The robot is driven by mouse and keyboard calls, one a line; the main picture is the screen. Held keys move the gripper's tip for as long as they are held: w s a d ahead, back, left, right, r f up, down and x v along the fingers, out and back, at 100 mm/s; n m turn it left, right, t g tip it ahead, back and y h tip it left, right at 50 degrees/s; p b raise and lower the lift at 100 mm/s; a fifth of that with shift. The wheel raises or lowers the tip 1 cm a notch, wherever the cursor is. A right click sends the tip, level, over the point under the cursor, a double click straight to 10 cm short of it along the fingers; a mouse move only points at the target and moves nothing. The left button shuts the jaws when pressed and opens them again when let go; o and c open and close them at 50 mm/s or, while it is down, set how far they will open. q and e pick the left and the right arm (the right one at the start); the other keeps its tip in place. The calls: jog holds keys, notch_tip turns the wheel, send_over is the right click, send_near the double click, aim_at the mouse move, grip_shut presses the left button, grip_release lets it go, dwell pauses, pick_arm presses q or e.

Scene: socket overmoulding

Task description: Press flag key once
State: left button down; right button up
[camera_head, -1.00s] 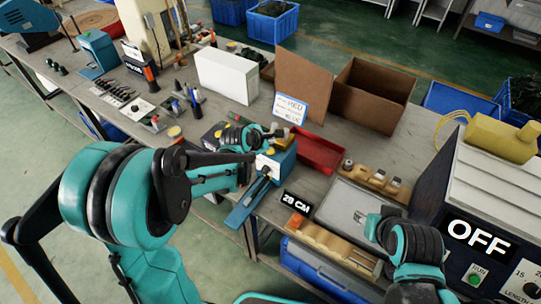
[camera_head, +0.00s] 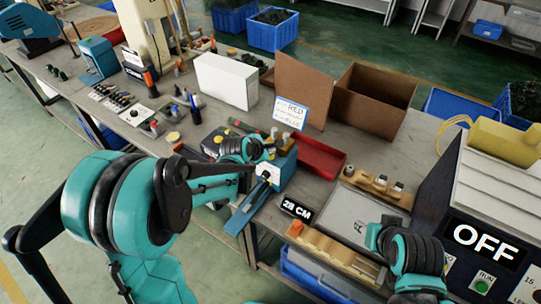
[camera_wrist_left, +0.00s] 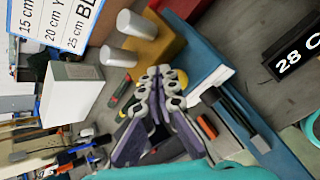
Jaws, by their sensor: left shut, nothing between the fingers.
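My left gripper (camera_wrist_left: 160,78) is shut and empty in the left wrist view. Its fingertips appear next to a round yellow part (camera_wrist_left: 181,78) on the blue bench device (camera_wrist_left: 208,52); whether they touch cannot be told. In the head view the blue device (camera_head: 287,172) stands on the bench with a pale front face and a long blue rail (camera_head: 243,212) sloping down from it. My left wrist partly covers the area behind it. No key is clearly marked as the flag key. My right arm shows at the lower right; its gripper fingers are not visible.
A "28 CM" display (camera_head: 296,208) stands right of the rail. A red tray (camera_head: 320,160), a grey tray (camera_head: 367,212) and a machine reading "OFF" (camera_head: 480,238) are farther right. A white box (camera_head: 226,80) and a colour-length card (camera_head: 290,113) stand behind.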

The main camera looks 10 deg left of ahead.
dwell(0.7)
pick_arm(q)
jog(key=shift+f+b, duration=0.4)
jog(key=shift+f+b, duration=0.4)
jog(key=shift+f, duration=0.05)
dwell(0.4)
jog(key=shift+r, duration=0.1)
jog(key=shift+r+p, duration=0.65)
jog(key=shift+r, duration=0.1)
notch_tip(320, 180, up, 5)
jog(key=p, duration=0.4)
jog(key=shift+r, duration=0.1)
dwell(0.4)
